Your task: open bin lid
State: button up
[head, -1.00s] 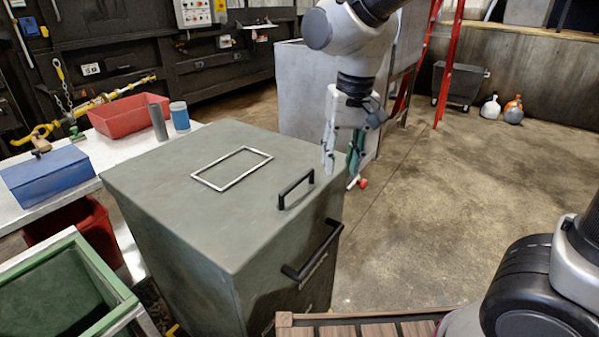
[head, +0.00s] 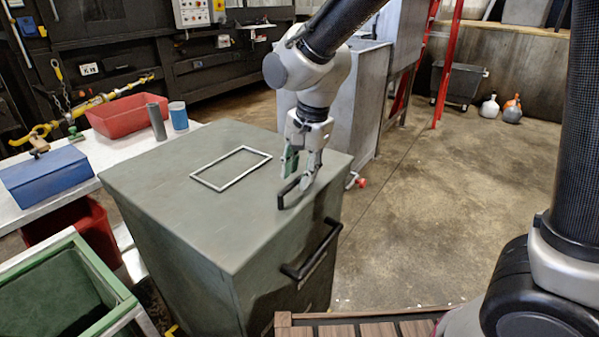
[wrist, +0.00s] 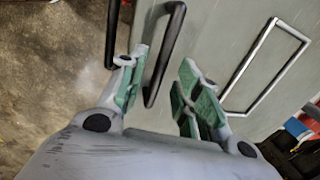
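The grey-green bin (head: 262,225) stands in the middle of the head view with its flat lid (head: 160,175) closed. A black bar handle (head: 287,194) is on top of the lid near its right edge. My gripper (head: 299,178) points down at this handle with its fingers apart. In the wrist view the lid handle (wrist: 165,50) shows between the open fingers (wrist: 160,85), nearer the left one. Whether a finger touches it I cannot tell. A second black handle (head: 312,252) is on the bin's front side.
A pale rectangular frame (head: 231,168) lies on the lid. A table with a blue box (head: 45,177) and a red tray (head: 125,115) is at left. A green open container (head: 60,295) is front left.

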jog(key=shift+f, duration=0.3)
grip_shut()
jog(key=shift+a+r, duration=0.1)
jog(key=shift+r, duration=0.05)
